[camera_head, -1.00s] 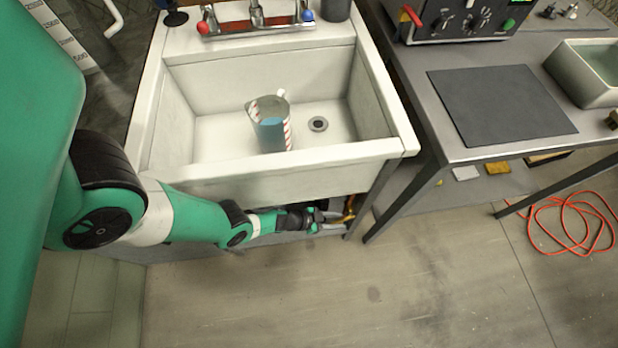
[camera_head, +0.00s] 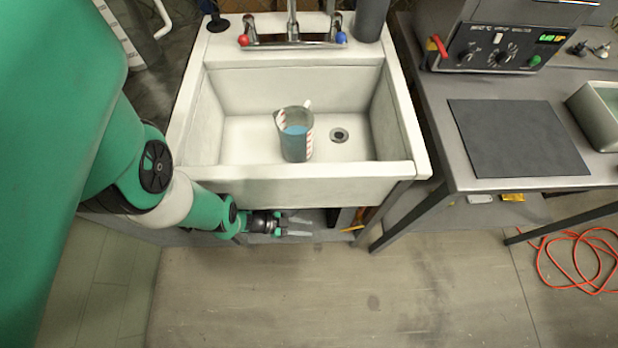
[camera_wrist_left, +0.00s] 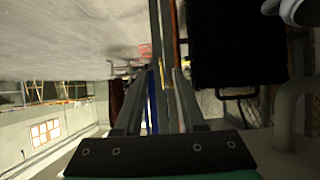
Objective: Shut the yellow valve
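A small yellow part (camera_head: 352,228), possibly the yellow valve, shows below the sink's front in the head view. It is mostly hidden under the sink, and its handle position cannot be told. My left gripper (camera_head: 300,227) is under the sink's front edge, left of the yellow part and apart from it. Its two fingers are spread with nothing visibly held between them. In the left wrist view the left gripper (camera_wrist_left: 160,105) points at thin upright pipes, one blue and one with a yellowish tint. My right gripper is not in view.
The white sink (camera_head: 300,188) overhangs the left gripper. A jug with blue contents (camera_head: 295,140) stands in it. A metal table (camera_head: 450,150) is at the right, its leg near the sink. An orange cable (camera_head: 580,262) lies on the floor. The front floor is clear.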

